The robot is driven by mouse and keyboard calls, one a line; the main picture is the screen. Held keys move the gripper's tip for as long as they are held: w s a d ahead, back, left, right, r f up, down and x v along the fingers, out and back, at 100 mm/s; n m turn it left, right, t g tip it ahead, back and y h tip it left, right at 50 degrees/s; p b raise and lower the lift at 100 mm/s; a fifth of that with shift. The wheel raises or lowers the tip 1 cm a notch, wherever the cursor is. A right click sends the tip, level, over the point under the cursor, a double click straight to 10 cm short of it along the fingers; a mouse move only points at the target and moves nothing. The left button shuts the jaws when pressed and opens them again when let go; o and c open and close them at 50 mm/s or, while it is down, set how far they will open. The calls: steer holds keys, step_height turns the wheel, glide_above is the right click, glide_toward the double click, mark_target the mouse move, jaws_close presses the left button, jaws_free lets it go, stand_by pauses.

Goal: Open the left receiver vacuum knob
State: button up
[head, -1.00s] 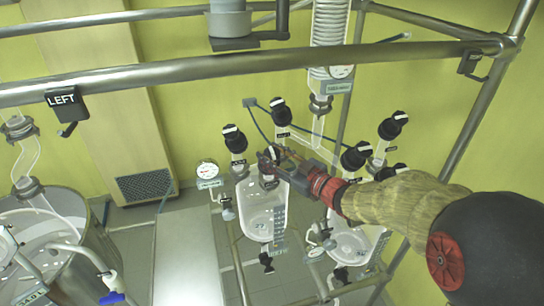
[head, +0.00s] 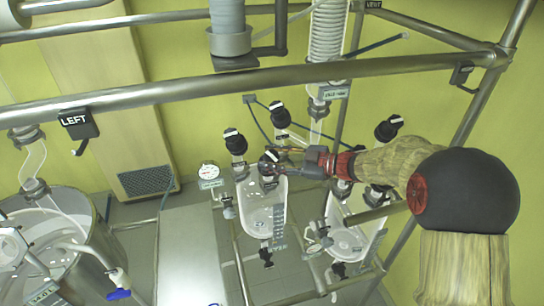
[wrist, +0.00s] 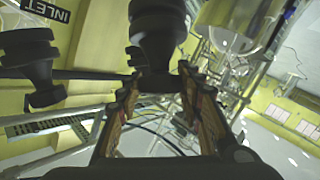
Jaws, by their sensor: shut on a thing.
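The left receiver (head: 263,208) is a clear glass vessel with several black knobs on top. My gripper (head: 272,162) reaches in from the right and is shut on its front black knob (head: 268,156). In the wrist view, my gripper (wrist: 158,82) has one finger on each side of this black knob (wrist: 156,40). The knob's label cannot be read. Two other black knobs stand behind it, one at the left (head: 234,140) and one farther back (head: 279,114). In the wrist view, a neighbouring black knob (wrist: 28,55) shows beside an INLET label.
A second glass receiver (head: 350,238) stands at the right, partly behind my arm. A metal frame rail (head: 170,93) with a LEFT tag crosses in front. A pressure gauge (head: 209,171) stands left of the receiver. A steel vessel (head: 70,245) is at the far left.

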mark_target(271, 154)
steer(key=shift+r, duration=0.1)
steer(key=o, duration=1.2)
steer(key=shift+c, duration=0.2)
step_height(271, 154, up, 10)
steer(key=shift+f, duration=0.1)
